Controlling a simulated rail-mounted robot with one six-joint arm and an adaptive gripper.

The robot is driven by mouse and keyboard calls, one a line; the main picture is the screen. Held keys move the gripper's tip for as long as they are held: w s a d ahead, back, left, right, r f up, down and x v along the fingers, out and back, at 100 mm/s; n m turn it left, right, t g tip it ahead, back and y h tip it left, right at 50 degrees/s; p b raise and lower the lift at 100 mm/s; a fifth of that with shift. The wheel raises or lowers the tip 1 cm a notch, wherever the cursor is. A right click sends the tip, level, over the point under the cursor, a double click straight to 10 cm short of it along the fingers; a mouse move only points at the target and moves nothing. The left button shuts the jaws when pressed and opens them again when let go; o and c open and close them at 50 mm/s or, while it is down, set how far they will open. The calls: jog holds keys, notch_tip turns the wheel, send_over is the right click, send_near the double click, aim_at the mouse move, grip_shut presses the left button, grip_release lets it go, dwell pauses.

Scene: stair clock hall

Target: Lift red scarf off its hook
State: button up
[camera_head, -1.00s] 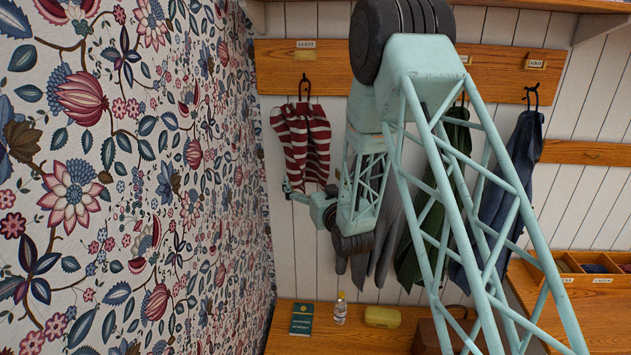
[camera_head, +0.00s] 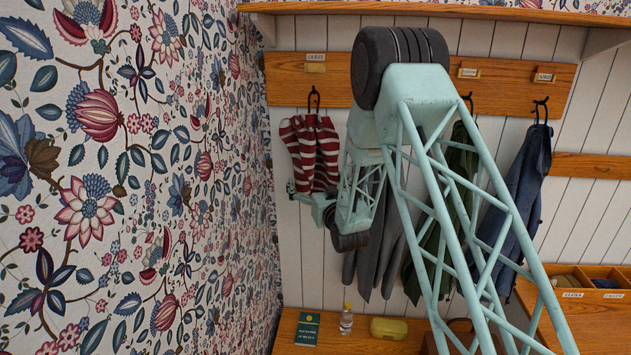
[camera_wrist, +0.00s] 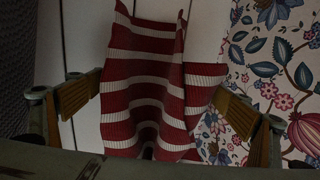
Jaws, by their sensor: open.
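The red scarf (camera_head: 311,152), with white stripes, hangs from a dark hook (camera_head: 314,98) on the wooden rail by the papered wall. My gripper (camera_head: 294,190) is at the scarf's lower end in the head view. In the wrist view my gripper (camera_wrist: 157,104) is open, with one wood-coloured finger pad on each side of the striped scarf (camera_wrist: 145,85). A gap shows on the left; the right pad is close to the scarf's edge, and contact cannot be told. The hook is out of the wrist view.
A grey garment (camera_head: 372,260), a green garment (camera_head: 440,215) and a blue garment (camera_head: 517,195) hang to the right, partly behind my arm. The flowered wall (camera_head: 150,200) is close on the left. A green book (camera_head: 307,328), bottle (camera_head: 346,320) and yellow case (camera_head: 389,328) are on the bench below.

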aim_at(309, 178)
jog(key=shift+c, duration=0.3)
jog(key=c, duration=1)
jog(key=shift+o, duration=0.2)
jog(key=shift+r+b, duration=0.8)
jog(key=shift+r, duration=0.95)
jog(key=shift+s, duration=0.15)
jog(key=shift+s+a+b, duration=0.15)
jog(key=shift+s+b, duration=2.9)
jog(key=shift+s, duration=1.05)
jog(key=shift+s+f, duration=0.1)
jog(key=shift+s, duration=0.1)
jog(key=shift+s+a+b, duration=0.1)
jog(key=shift+s+b, duration=2)
jog(key=shift+s, duration=0.75)
